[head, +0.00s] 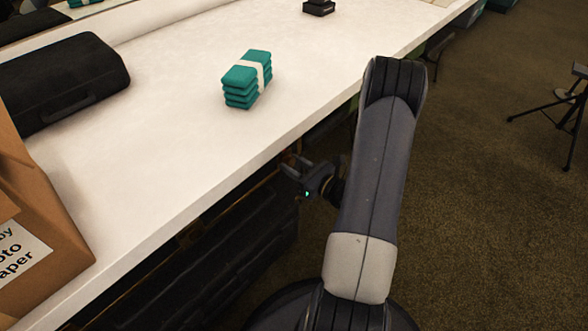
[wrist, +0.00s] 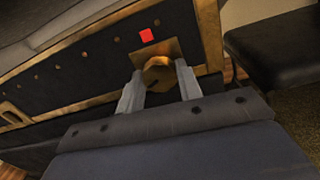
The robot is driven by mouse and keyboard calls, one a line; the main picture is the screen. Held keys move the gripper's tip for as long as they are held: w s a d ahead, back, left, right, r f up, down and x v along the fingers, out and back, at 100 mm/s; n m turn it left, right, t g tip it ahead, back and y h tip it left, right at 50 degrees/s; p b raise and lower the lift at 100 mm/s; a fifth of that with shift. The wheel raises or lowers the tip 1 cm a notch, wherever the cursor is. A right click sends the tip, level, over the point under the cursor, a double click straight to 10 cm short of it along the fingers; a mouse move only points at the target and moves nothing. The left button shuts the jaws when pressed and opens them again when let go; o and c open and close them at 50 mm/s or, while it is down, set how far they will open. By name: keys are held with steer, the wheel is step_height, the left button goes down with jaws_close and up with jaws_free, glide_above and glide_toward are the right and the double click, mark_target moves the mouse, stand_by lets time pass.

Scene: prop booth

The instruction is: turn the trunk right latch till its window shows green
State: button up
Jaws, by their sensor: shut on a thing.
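The trunk (wrist: 75,87) is dark with brass edging and rivets, and it fills the left and middle of the wrist view. Its right latch (wrist: 158,73) is a round brass knob on a brass plate near the trunk's right corner. The latch window (wrist: 147,35) just above it shows red. My gripper (wrist: 160,82) has one finger on each side of the knob and is shut on it. In the head view my gripper (head: 298,170) is below the table's front edge; the latch is hidden there.
The white table (head: 190,150) holds a banded stack of teal cloths (head: 241,85), a black case (head: 65,80) and a cardboard box (head: 60,235). A dark seat (wrist: 280,45) stands right of the trunk. Open carpet (head: 480,220) lies at the right, with a tripod (head: 575,115).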

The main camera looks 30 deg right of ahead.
steer(key=n+b, duration=0.3)
steer(key=shift+f+n, duration=0.25)
steer(key=shift+n, duration=0.15)
steer(key=n+b, duration=0.3)
steer(key=b, duration=0.1)
steer(key=n+b, duration=0.2)
steer(key=b, duration=0.1)
steer(key=shift+n, duration=0.4)
steer(key=shift+r+n+h+b, duration=0.15)
steer(key=shift+n+h+b, duration=0.15)
steer(key=shift+n+b, duration=0.85)
steer(key=shift+n, duration=0.25)
steer(key=o, duration=1)
steer(key=shift+r, duration=0.1)
steer(key=shift+c, duration=0.2)
steer(key=shift+s, duration=0.15)
steer(key=p+v, duration=0.3)
steer(key=v, duration=0.7)
steer(key=shift+s+d, duration=0.15)
steer(key=shift+s, duration=0.15)
